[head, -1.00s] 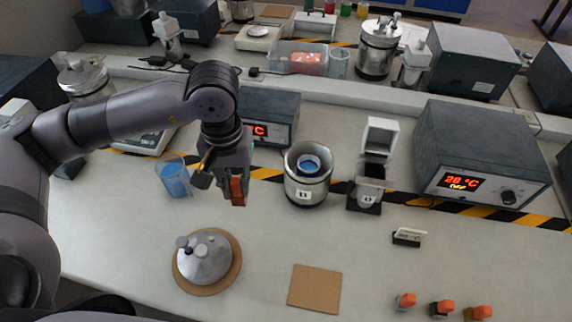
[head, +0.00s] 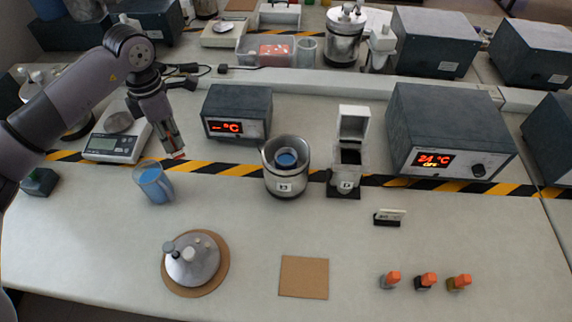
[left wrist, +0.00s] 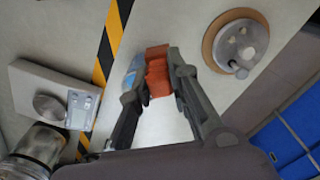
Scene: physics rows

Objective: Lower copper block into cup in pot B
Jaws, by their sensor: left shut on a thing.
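The copper block (left wrist: 158,72) is orange-red and sits between the fingers of my left gripper (left wrist: 160,78) in the left wrist view. In the head view my left gripper (head: 172,142) is shut on it, with only a small part of the block (head: 179,154) showing. The gripper is in the air, left of pot B (head: 286,184) and apart from it. Pot B is a steel open-topped vessel, its label small. The cup (head: 287,160) is inside it and shows blue. My right gripper is not in view.
A beaker of blue liquid (head: 153,184) stands below the left gripper. The pot's lid (head: 193,262) lies on a round cork mat. A scale (head: 117,142), a heater box (head: 237,112) and a hinged-lid device (head: 347,160) stand nearby. A square cork mat (head: 304,277) is bare.

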